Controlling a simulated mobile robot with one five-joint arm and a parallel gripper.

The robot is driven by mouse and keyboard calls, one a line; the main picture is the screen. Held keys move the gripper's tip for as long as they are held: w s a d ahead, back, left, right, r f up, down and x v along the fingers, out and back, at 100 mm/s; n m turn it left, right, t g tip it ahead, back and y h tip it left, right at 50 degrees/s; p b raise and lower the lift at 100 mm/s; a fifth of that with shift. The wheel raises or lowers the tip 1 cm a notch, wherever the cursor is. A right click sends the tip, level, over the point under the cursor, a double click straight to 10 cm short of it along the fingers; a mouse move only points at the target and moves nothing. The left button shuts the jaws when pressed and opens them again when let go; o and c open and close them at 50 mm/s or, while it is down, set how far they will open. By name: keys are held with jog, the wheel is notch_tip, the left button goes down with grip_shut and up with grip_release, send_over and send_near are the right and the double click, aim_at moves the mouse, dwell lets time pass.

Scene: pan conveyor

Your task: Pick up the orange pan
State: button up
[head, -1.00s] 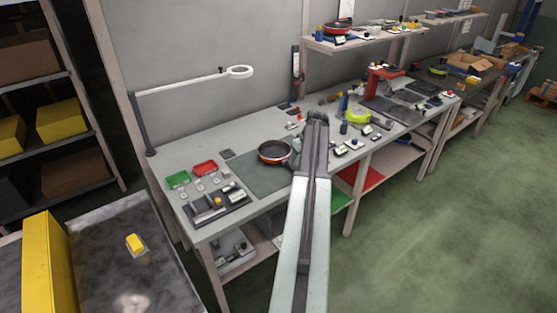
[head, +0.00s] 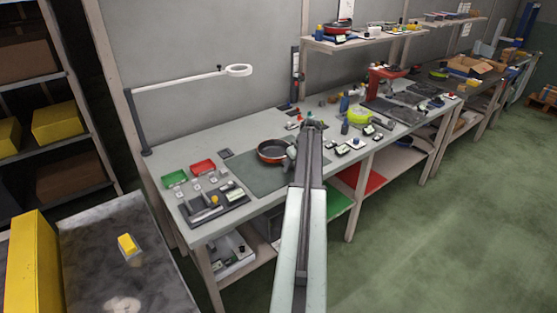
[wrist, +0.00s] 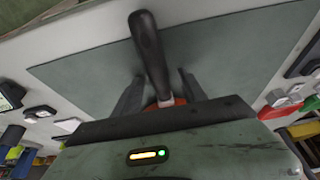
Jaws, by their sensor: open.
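The orange pan (head: 272,151), with a dark inside, rests on a grey-green mat on the workbench in the head view. Its handle side is hidden behind my arm there. In the wrist view, the pan's black handle (wrist: 148,45) runs between the two fingers, with a little orange-red (wrist: 165,103) of the pan showing near their base. My gripper (wrist: 160,75) is open, one finger on each side of the handle, with gaps visible. In the head view my gripper (head: 291,153) is at the pan's right edge, partly covered by my arm.
Red (head: 202,167) and green (head: 175,178) trays and a black tool tray (head: 215,205) lie left of the pan. A yellow-green pan (head: 359,117) and small items stand to the right. A lamp arm (head: 180,85) reaches over the bench's left. The mat (head: 255,180) is otherwise clear.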

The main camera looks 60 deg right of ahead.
jog(key=shift+f, duration=0.1)
grip_shut()
dwell(1.2)
